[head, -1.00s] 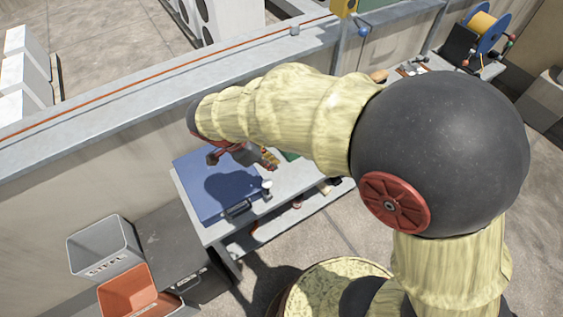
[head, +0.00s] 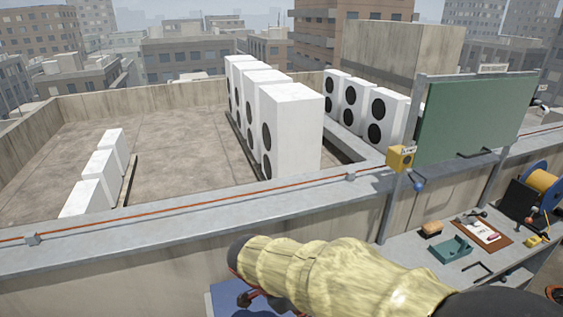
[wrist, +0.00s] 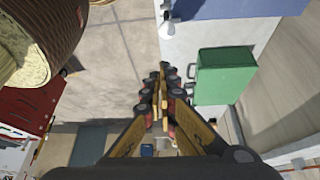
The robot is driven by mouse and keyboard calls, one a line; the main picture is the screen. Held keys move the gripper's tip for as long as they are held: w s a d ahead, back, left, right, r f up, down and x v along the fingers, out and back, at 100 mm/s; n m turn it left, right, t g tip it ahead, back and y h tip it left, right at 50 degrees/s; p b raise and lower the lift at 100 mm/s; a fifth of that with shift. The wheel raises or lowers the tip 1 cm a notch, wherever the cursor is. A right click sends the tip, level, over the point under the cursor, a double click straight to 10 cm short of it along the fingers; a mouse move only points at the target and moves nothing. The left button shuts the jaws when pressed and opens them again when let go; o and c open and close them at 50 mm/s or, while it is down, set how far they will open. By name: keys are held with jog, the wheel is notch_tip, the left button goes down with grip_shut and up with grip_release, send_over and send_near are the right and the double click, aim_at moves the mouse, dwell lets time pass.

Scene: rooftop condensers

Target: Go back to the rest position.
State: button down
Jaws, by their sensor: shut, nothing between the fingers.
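My gripper (wrist: 162,78) shows in the wrist view with its fingers drawn together and nothing between them. It hangs above the pale floor beside the edge of a grey worktop (wrist: 180,70), left of a green case (wrist: 225,76) with a handle. In the head view my arm crosses the bottom of the picture. Only a small reddish part of the gripper end shows below it, over a blue surface (head: 224,300); the fingertips are hidden there.
The worktop at right holds a green tray (head: 450,250), a brush (head: 431,229), a clipboard (head: 482,232) and a cable reel (head: 543,186). A green board (head: 475,118) and yellow box (head: 400,158) stand above it. A parapet (head: 200,222) runs behind; white condensers (head: 290,130) stand beyond.

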jog(key=s+d+r+n+y, duration=0.1)
jog(key=s+r+n+y, duration=0.15)
jog(key=s+n, duration=0.85)
jog(key=s+d+r+n+t+y, duration=0.2)
jog(key=d+r+n+t, duration=0.2)
jog(key=d+r, duration=0.7)
jog(key=shift+s+d+r+y, duration=0.2)
jog(key=shift+s+y, duration=0.05)
jog(key=shift+y, duration=0.1)
